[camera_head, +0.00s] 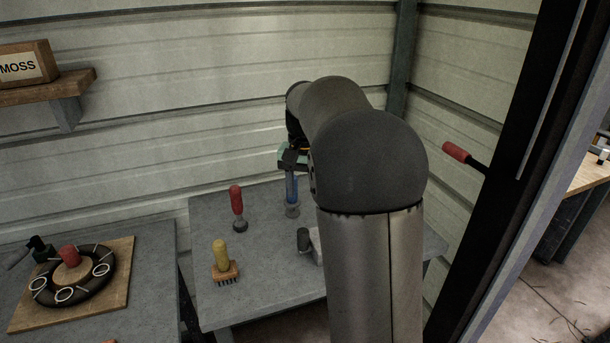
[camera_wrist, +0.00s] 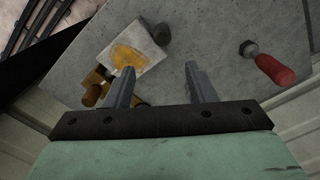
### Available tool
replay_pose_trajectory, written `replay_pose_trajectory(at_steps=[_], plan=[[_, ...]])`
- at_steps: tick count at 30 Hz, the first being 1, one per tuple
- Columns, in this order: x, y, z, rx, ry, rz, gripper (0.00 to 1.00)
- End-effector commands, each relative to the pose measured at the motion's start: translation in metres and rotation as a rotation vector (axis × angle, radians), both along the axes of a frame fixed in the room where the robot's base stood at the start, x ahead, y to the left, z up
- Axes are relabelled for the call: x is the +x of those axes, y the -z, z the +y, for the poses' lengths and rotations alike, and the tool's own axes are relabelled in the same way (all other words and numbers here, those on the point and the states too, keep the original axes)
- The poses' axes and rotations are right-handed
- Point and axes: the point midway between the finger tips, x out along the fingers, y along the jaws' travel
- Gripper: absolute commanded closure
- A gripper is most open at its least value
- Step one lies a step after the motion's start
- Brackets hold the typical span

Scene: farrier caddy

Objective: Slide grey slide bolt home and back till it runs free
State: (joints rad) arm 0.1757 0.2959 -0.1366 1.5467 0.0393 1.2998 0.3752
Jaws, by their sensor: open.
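What looks like the grey slide bolt is a pale plate (camera_wrist: 130,52) with a yellow-orange patch and a dark grey cylindrical knob (camera_wrist: 161,34) at its corner, in the wrist view. In the head view the knob (camera_head: 303,238) stands on the table, and my arm hides most of the plate. My gripper (camera_wrist: 158,82) is open, with nothing seen held between its fingers. The left finger overlaps the plate's lower edge in the picture; I cannot tell if they touch. Brass-brown parts (camera_wrist: 96,84) show beside the plate, partly behind that finger.
A red-handled tool (camera_head: 237,206) and a yellow-handled brush (camera_head: 222,262) stand on the grey table (camera_head: 265,265). The red-handled tool is at right in the wrist view (camera_wrist: 274,69). A ring on a wooden board (camera_head: 120,290) is at left. A corrugated wall stands behind.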

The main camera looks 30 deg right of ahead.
Motion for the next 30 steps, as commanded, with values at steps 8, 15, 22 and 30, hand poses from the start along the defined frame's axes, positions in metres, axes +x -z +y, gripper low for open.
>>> replay_pose_trajectory(at_steps=[8,15,22,30], plan=[[0.0,-0.034,0.0,-0.001,0.001,0.0,0.5],[0.0,-0.036,0.0,0.0,0.001,0.001,0.5],[0.0,-0.036,0.0,0.0,0.0,0.001,0.5],[0.0,-0.036,0.0,0.0,-0.049,0.002,0.5]])
